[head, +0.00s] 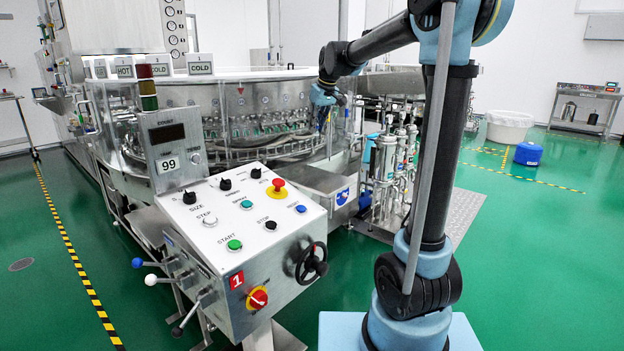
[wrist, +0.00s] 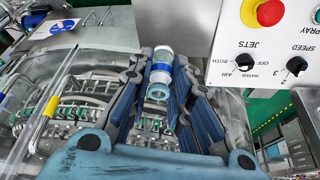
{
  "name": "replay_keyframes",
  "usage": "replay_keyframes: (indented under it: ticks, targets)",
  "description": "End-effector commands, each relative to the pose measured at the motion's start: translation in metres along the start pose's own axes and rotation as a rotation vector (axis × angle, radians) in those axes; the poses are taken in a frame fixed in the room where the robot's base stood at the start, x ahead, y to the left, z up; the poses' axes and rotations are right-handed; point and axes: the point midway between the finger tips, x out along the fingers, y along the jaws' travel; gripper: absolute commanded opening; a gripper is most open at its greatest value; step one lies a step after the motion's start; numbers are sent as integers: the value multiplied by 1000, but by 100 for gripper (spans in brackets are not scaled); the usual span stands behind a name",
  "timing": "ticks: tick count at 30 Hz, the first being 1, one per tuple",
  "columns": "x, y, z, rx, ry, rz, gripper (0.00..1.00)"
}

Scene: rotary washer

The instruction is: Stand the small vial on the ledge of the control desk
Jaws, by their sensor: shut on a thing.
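The small vial (wrist: 161,72), with a white upper part and a blue band, is between the blue-grey fingers of my gripper (wrist: 160,95) in the wrist view. The fingers are shut on its sides. In the head view my gripper (head: 325,108) is over the near right side of the washer, behind the control desk (head: 232,230); the vial is too small to make out there. The desk top (wrist: 235,50) is right of the vial in the wrist view. A plain grey steel surface (wrist: 178,22) lies beyond the vial; I cannot tell if it is the ledge.
The rotary washer (head: 155,100) with its clear guard stands behind the desk. Knobs, buttons and a red emergency stop (head: 278,184) stick up from the desk top. A display post (head: 176,147) rises at its back left. A steel tray (head: 310,177) is right of the washer. Open green floor lies right.

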Motion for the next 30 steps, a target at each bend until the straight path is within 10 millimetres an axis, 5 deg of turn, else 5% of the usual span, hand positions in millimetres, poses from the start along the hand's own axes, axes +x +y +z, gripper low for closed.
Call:
replay_keyframes:
  ticks: [5, 21, 30]
  targets:
    - [5, -14, -4, -15, 0, -6, 7]
    - [88, -20, 28, 14, 0, 13, 7]
    - [115, -20, 39, 14, 0, 13, 7]
